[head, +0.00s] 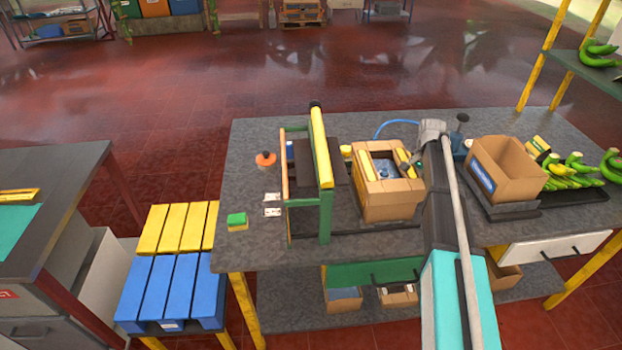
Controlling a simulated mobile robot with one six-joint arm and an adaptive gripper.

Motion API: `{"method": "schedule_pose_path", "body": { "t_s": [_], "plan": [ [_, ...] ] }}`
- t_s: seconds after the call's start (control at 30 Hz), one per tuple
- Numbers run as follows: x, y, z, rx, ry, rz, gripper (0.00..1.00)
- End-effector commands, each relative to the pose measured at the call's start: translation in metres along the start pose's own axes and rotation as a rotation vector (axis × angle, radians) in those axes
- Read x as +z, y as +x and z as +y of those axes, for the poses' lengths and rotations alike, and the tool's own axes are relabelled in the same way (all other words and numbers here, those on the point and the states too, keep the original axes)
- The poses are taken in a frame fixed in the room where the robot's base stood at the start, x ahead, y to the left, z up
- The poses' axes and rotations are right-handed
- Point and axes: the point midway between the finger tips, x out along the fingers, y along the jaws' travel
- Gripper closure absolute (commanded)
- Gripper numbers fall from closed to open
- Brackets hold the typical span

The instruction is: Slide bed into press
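The press (325,215) stands on the grey workbench, with green posts, a long yellow bar on top, an orange bar on its left and a dark plate inside. A low dark bed or rail (345,227) runs from the press to the right. An open cardboard box (390,208) with yellow items and something blue inside stands over its right part, just right of the press. My arm reaches over the bench from the front. My gripper (417,168) seems to be at the box's right side, small and dark; its fingers cannot be made out.
Another open box (505,172) stands on a dark stand to the right, near green bananas (573,170). A green-yellow block (237,221), an orange-topped item (265,160) and white cards lie left of the press. A blue hose (393,123) curves behind the box.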

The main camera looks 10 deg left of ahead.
Motion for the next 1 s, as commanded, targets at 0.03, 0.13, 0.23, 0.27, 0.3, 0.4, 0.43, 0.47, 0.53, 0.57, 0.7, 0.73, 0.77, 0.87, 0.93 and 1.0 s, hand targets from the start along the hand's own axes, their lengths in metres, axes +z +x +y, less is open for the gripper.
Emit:
{"method": "schedule_pose_path", "body": {
  "t_s": [0.03,0.13,0.23,0.27,0.3,0.4,0.43,0.47,0.53,0.57,0.7,0.73,0.77,0.87,0.93,1.0],
  "plan": [
    [0.0,0.0,0.001,0.003,0.0,-0.001,0.97],
    [0.001,0.0,0.001,0.003,0.0,-0.001,0.97],
    [0.002,0.0,0.001,0.003,0.0,-0.001,0.97],
    [0.003,0.0,0.0,0.003,0.0,-0.001,0.97],
    [0.004,0.0,-0.001,0.003,0.0,-0.001,0.97],
    [0.009,0.0,-0.003,0.003,-0.001,-0.002,0.97],
    [0.01,0.0,-0.004,0.003,-0.002,-0.002,0.97],
    [0.011,0.0,-0.004,0.003,-0.002,-0.002,0.97],
    [0.015,0.0,-0.006,0.003,-0.002,-0.003,0.97],
    [0.016,0.0,-0.007,0.003,-0.002,-0.003,0.97],
    [0.021,0.0,-0.01,0.003,0.0,-0.003,0.97],
    [0.023,0.0,-0.01,0.003,0.0,-0.003,0.97],
    [0.024,0.0,-0.011,0.003,0.0,-0.003,0.97],
    [0.028,0.0,-0.013,0.003,0.0,-0.003,0.97],
    [0.031,0.0,-0.015,0.004,-0.001,-0.003,0.97],
    [0.034,0.0,-0.017,0.004,-0.001,-0.003,0.97]
  ]
}}
